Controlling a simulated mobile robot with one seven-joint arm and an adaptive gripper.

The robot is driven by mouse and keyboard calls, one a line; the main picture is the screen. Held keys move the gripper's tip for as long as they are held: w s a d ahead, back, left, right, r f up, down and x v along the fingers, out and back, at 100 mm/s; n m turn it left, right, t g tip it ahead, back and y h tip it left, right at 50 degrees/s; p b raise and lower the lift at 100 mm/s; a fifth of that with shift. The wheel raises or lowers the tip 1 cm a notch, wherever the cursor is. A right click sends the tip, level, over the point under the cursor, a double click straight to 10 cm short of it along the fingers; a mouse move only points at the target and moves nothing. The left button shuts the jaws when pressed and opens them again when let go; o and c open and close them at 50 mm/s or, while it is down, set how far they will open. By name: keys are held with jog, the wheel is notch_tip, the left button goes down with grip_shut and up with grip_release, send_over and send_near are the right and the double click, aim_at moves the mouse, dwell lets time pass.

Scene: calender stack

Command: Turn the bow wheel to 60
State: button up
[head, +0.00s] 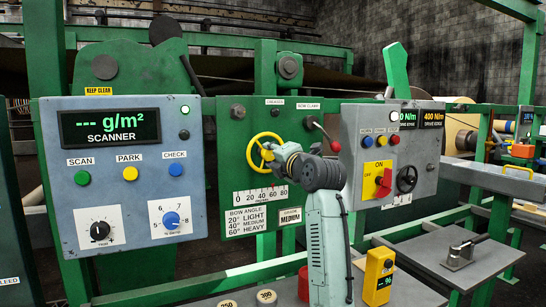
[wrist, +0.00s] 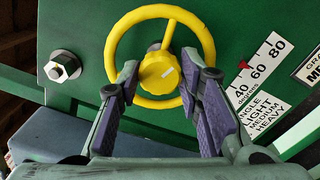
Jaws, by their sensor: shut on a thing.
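The yellow bow wheel (head: 251,152) is on the green panel (head: 230,125), and it fills the top of the wrist view (wrist: 117,45). My gripper (wrist: 160,78) has one finger on each side of the wheel's yellow hub (wrist: 157,72) and is shut on the wheel. In the head view my gripper (head: 270,152) covers the wheel's right part. The bow angle scale (head: 258,196) runs from 0 to 80 below the wheel. Its red pointer (wrist: 244,64) appears close to 60 in the wrist view.
A plate (head: 245,217) lists 20 light, 40 medium and 60 heavy; the grade plate (head: 290,216) reads medium. The scanner box (head: 130,165) stands left, a switch box (head: 377,180) right. A bolt (wrist: 62,67) is left of the wheel.

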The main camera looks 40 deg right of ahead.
jog(key=shift+n, duration=1.9)
jog(key=o, duration=1.2)
jog(key=shift+c, duration=0.2)
jog(key=v, duration=1.2)
jog(key=shift+s+f, duration=0.1)
